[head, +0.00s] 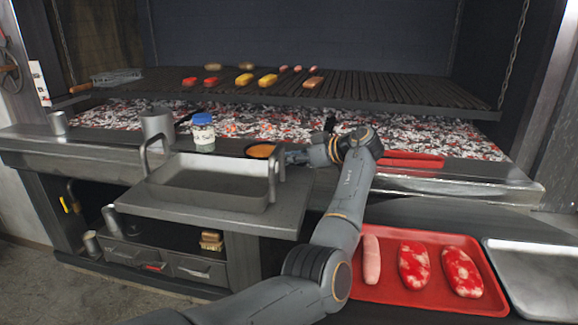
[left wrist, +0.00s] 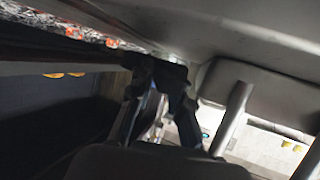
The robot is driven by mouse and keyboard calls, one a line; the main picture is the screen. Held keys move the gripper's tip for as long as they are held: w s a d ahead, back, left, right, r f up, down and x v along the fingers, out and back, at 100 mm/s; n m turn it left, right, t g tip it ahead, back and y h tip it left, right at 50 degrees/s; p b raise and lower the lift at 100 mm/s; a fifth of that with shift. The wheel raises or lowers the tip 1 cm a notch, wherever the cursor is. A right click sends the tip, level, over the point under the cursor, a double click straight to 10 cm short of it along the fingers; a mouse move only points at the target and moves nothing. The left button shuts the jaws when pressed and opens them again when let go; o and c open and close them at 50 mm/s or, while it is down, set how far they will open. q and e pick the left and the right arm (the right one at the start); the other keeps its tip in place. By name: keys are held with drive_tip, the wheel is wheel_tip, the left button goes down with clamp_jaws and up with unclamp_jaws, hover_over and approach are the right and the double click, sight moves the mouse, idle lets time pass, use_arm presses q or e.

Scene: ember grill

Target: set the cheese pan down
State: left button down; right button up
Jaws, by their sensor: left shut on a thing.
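The cheese pan (head: 262,151), a small dark round pan with orange contents, is in the middle of the head view, just behind the right end of the deep metal tray. It looks level, and I cannot tell whether its base touches the counter. My left gripper (head: 290,157) is at the pan's right side, shut on it, with the grip itself mostly hidden by the tray handle and my wrist. In the left wrist view my left fingers (left wrist: 158,78) converge on a dark part, too dim to make out. My right gripper is not in view.
The deep metal tray (head: 213,207) with tall handles stands in front. A lidded jar (head: 203,134) and a metal pot (head: 158,128) are to the left. Glowing coals (head: 120,112) and the food-laden grill (head: 380,90) lie behind. A red meat tray (head: 440,240) is at right.

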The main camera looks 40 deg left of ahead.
use_arm(q)
wheel_tip(320, 180, down, 2)
drive_tip(key=c, duration=1.4)
unclamp_jaws()
drive_tip(key=shift+f, duration=0.1)
drive_tip(key=shift+c, duration=0.2)
drive_tip(key=shift+o, duration=0.9)
